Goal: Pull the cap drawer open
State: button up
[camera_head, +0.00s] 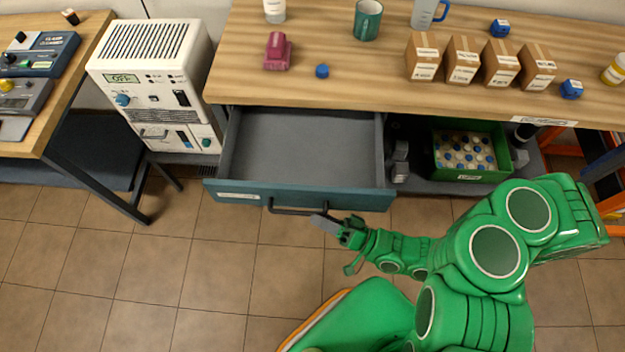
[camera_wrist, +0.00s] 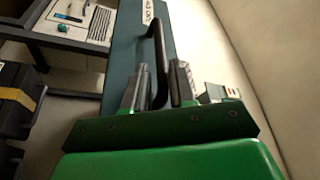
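The cap drawer (camera_head: 300,190) is a teal-fronted grey drawer under the wooden bench. It stands pulled well out, and its visible interior is empty. Its dark bar handle (camera_head: 290,210) is on the front face and also shows in the wrist view (camera_wrist: 157,35). My gripper (camera_head: 328,222) is at the right end of the handle. In the wrist view my gripper (camera_wrist: 158,85) has its two grey fingers apart, one on each side of the handle bar. I see no firm contact between fingers and bar.
The bench top (camera_head: 330,95) holds cardboard boxes (camera_head: 462,60), a magenta object (camera_head: 277,52), a green mug (camera_head: 367,20) and blue caps (camera_head: 322,71). A green crate (camera_head: 440,165) with bottles is right of the drawer. A white cabinet unit (camera_head: 155,80) stands left. Tiled floor (camera_head: 180,270) in front is clear.

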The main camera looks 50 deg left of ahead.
jog(key=shift+v, duration=1.7)
jog(key=w+d+n+g+h, duration=0.3)
jog(key=w+d+n+h, duration=0.2)
jog(key=w+d+h, duration=0.25)
jog(key=w+d+r+m+t+h, duration=0.1)
jog(key=w+d+r+h, duration=0.15)
jog(key=r, duration=0.65)
jog(key=w+d+r+m+t+h, duration=0.1)
jog(key=d+r+m+h, duration=0.15)
jog(key=r, duration=0.65)
jog(key=s+d+r+m+t+h, duration=0.3)
jog(key=d+r+m, duration=0.3)
jog(key=d+r, duration=0.2)
jog(key=s+d+r+m+t+h, duration=0.3)
jog(key=d+r+m, duration=0.4)
jog(key=d, duration=0.6)
jog(key=shift+s+r+t, duration=0.7)
jog(key=shift+r+t, duration=0.2)
jog(key=shift+t, duration=0.2)
